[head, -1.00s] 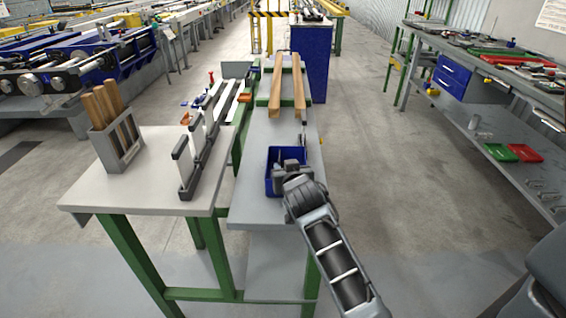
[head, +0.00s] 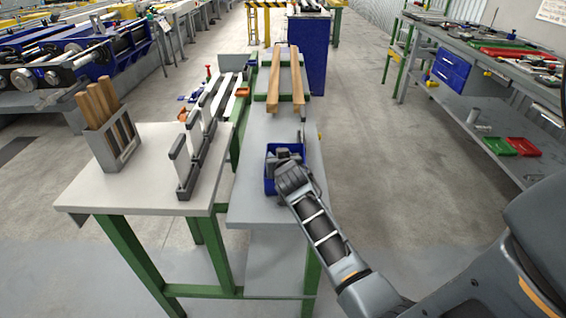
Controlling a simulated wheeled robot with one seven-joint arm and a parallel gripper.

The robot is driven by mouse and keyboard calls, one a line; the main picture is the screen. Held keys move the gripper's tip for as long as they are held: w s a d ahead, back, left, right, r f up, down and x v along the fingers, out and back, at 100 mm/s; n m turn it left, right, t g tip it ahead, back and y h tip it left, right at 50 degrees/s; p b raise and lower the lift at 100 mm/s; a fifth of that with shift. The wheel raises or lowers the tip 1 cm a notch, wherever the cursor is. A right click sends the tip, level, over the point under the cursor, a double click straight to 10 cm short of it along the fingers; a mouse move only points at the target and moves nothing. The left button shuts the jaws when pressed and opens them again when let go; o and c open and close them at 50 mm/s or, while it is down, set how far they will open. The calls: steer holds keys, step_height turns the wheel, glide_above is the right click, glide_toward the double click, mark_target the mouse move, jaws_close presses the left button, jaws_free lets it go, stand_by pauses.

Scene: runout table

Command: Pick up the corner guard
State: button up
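Several brown angled strips that look like corner guards (head: 100,104) stand upright in a grey holder (head: 106,150) on the left table. Two longer tan pieces (head: 273,95) lie lengthwise on the far part of the narrow middle table; I cannot tell if these are corner guards too. My gripper (head: 285,158) is at the blue bin (head: 270,185) on the middle table, well to the right of the holder. My wrist hides its fingers and much of the bin, so I cannot see whether it is open or holds anything.
A slotted rack with white strips (head: 181,158) stands on the left table (head: 150,190) between the holder and my arm. The middle table's near surface (head: 250,210) is bare. A workbench with red and green trays (head: 523,146) runs along the right. Floor between is clear.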

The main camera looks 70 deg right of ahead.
steer(key=shift+c, duration=0.3)
jaws_close()
stand_by(0.4)
